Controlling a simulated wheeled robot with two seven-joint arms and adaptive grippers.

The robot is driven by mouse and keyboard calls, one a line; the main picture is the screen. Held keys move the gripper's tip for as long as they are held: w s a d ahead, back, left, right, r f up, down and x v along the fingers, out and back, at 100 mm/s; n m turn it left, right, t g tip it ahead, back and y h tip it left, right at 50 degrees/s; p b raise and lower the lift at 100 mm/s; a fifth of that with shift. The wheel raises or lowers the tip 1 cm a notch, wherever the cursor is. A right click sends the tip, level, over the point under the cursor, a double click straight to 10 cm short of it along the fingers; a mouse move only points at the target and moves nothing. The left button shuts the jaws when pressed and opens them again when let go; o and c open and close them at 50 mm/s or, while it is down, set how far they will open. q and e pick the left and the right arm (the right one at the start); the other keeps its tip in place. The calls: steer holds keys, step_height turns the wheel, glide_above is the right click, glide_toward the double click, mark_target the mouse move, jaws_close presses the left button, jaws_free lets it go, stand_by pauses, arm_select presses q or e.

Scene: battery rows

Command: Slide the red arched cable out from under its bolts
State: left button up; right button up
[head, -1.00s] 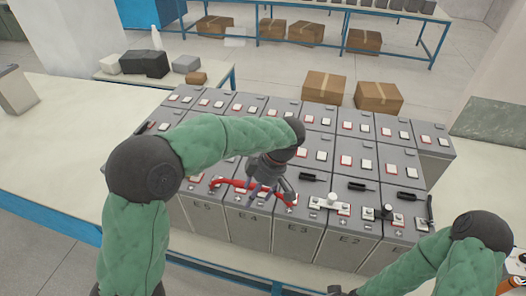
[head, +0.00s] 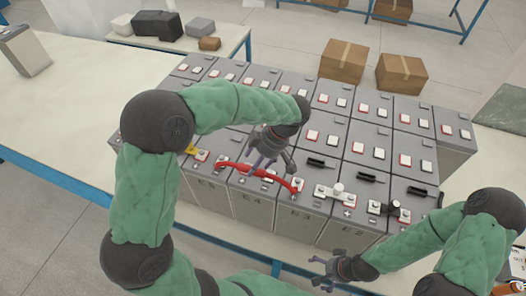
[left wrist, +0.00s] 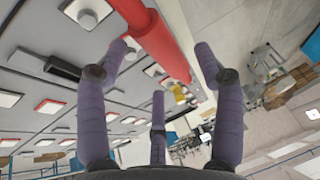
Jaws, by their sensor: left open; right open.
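The red arched cable (head: 230,166) runs along the front row of batteries, over E4 and its neighbours. Its right end lies at a terminal bolt (head: 294,183); the left end is at the terminals near a small yellow piece. My left gripper (head: 262,168) hangs at the middle of the cable with its fingers apart. In the left wrist view the cable (left wrist: 155,42) passes beyond the spread fingers (left wrist: 160,75), and I see no grip on it. My right gripper (head: 322,272) is open and empty, in front of the battery row.
More batteries stand behind. Cardboard boxes (head: 343,61) are on the floor beyond. The left tabletop (head: 75,110) is largely clear.

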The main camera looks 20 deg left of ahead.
arm_select(q)
steer(key=x, duration=0.3)
steer(key=shift+s, duration=0.1)
steer(key=shift+a+f, duration=0.1)
steer(key=shift+f, duration=0.15)
jaws_close()
steer(key=shift+r, duration=0.15)
stand_by(0.6)
steer(key=shift+s+b, duration=0.9)
steer(key=shift+s, duration=1.15)
steer(key=shift+f+b, duration=0.4)
steer(key=shift+b, duration=0.2)
stand_by(0.5)
